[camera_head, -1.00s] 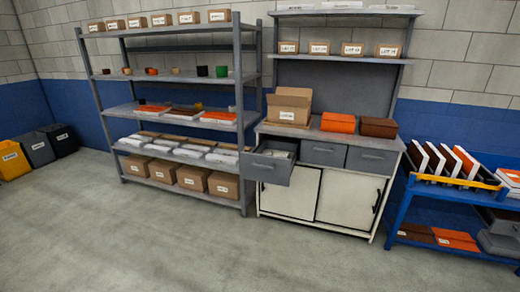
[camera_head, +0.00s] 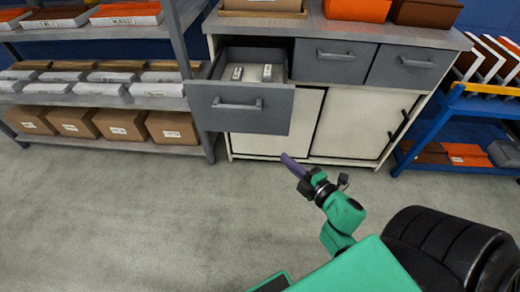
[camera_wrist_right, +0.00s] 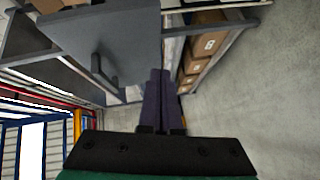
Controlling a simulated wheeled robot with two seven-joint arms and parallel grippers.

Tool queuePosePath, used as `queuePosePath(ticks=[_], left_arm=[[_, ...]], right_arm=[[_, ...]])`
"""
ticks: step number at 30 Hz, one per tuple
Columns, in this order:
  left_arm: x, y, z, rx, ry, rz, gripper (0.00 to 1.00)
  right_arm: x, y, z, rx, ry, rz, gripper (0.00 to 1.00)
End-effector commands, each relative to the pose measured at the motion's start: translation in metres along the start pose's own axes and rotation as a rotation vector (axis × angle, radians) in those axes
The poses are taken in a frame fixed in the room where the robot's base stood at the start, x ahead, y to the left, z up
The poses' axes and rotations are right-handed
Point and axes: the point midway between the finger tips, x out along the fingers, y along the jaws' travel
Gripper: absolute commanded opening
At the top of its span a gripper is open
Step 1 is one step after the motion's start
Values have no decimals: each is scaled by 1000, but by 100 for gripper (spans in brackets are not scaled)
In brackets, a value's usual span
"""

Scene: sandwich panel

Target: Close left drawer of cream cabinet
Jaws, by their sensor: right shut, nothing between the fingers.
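The cream cabinet (camera_head: 350,124) stands ahead, with grey drawers along its top. Its left drawer (camera_head: 242,112) is pulled out, and two small white items (camera_head: 252,73) lie inside. The drawer's bar handle (camera_head: 237,106) is on its front. My right gripper (camera_head: 286,158) is shut and empty, in front of the cabinet, below and right of the drawer front in the picture. In the right wrist view the closed purple fingers (camera_wrist_right: 160,100) show beside a grey panel with a handle (camera_wrist_right: 104,72), apparently the drawer front. My left gripper is not in view.
The middle drawer (camera_head: 333,61) and right drawer (camera_head: 410,67) are closed. A grey shelf unit with brown boxes (camera_head: 120,124) stands at the left. A blue rack (camera_head: 440,125) stands at the right. The floor in front is clear.

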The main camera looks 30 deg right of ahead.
Motion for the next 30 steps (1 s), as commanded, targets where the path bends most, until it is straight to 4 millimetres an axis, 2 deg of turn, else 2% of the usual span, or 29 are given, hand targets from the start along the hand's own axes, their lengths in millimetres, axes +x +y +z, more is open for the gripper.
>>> queuePosePath(ticks=[1,3,7,11,21,25,30], left_arm=[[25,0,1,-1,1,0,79],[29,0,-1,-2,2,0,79],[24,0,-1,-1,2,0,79],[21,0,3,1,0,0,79],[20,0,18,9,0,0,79],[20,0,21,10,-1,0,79],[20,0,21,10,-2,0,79]], right_arm=[[-2,5,-9,-90,39,49,0],[-6,29,-23,-180,78,96,0],[-1,46,-32,-223,97,120,0],[20,51,-35,-222,97,121,0],[94,59,-42,-218,94,120,0],[111,63,-26,-217,91,118,0],[121,65,-17,-215,91,117,0]])
